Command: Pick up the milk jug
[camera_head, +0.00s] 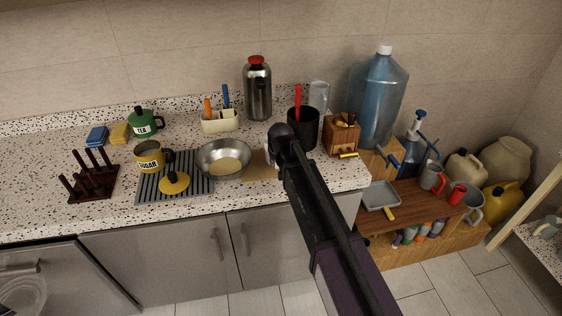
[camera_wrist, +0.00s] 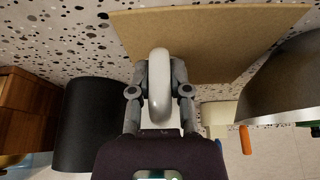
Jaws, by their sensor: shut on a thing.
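A pale, rounded piece, which I take to be the milk jug (camera_wrist: 159,75), stands between the fingers in the wrist view. My gripper (camera_wrist: 160,97) is shut on it, with a grey finger against each side. In the head view my gripper (camera_head: 279,152) is over the counter, right of the metal bowl, and my arm hides most of what it holds. The jug's full shape is hidden, and I cannot tell if it touches the board below.
A brown board (camera_head: 261,168) lies beneath. The metal bowl (camera_head: 223,157) is close on the left and the black utensil holder (camera_head: 306,128) close on the right. A white caddy (camera_head: 220,122) and a steel flask (camera_head: 257,90) stand behind. The counter's front edge is near.

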